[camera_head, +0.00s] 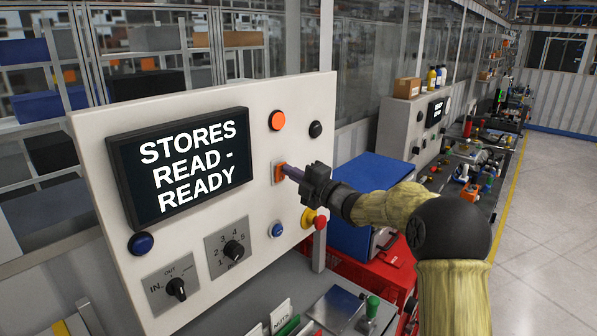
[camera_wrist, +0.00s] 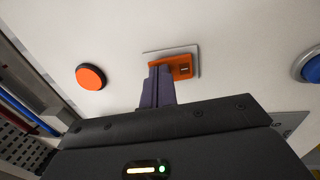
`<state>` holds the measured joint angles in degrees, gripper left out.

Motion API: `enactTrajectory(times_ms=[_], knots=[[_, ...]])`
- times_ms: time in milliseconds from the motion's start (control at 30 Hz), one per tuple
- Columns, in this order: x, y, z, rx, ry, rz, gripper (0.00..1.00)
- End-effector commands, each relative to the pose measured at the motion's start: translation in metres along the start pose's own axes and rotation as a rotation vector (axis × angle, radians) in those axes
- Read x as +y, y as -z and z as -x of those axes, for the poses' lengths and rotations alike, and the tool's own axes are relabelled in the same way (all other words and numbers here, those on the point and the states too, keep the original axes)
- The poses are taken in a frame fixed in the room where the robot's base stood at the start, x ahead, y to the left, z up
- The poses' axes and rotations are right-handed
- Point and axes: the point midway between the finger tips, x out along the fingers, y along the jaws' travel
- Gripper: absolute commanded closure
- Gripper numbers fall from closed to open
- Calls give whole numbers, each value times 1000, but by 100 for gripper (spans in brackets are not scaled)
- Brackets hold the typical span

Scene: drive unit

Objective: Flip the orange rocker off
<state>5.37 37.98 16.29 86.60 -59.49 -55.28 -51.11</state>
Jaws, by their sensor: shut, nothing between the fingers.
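The orange rocker (camera_head: 280,173) sits on a small pale plate on the white panel (camera_head: 200,111), right of the screen. In the wrist view the rocker (camera_wrist: 183,68) shows a small mark on its right part, and its left part is hidden behind my fingers. My gripper (camera_head: 288,171) is shut and empty, with its fingertips at the rocker. In the wrist view my closed fingers (camera_wrist: 159,75) overlap the rocker's left end. They look touching or very close; I cannot tell which. Which way the rocker is tipped is not clear.
An orange round button (camera_head: 277,120) and a black one (camera_head: 315,129) sit above the rocker. A blue button (camera_head: 277,230) and a red knob on yellow (camera_head: 319,222) lie below. Two rotary knobs (camera_head: 176,289) (camera_head: 234,250) are lower left. The screen (camera_head: 181,166) reads "STORES READ - READY".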

Motion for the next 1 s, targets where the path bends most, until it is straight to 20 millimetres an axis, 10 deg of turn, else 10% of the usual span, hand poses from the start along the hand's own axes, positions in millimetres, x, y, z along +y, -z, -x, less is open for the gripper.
enactTrajectory(times_ms=[1000], knots=[[5,0,2,5,84,0,100]])
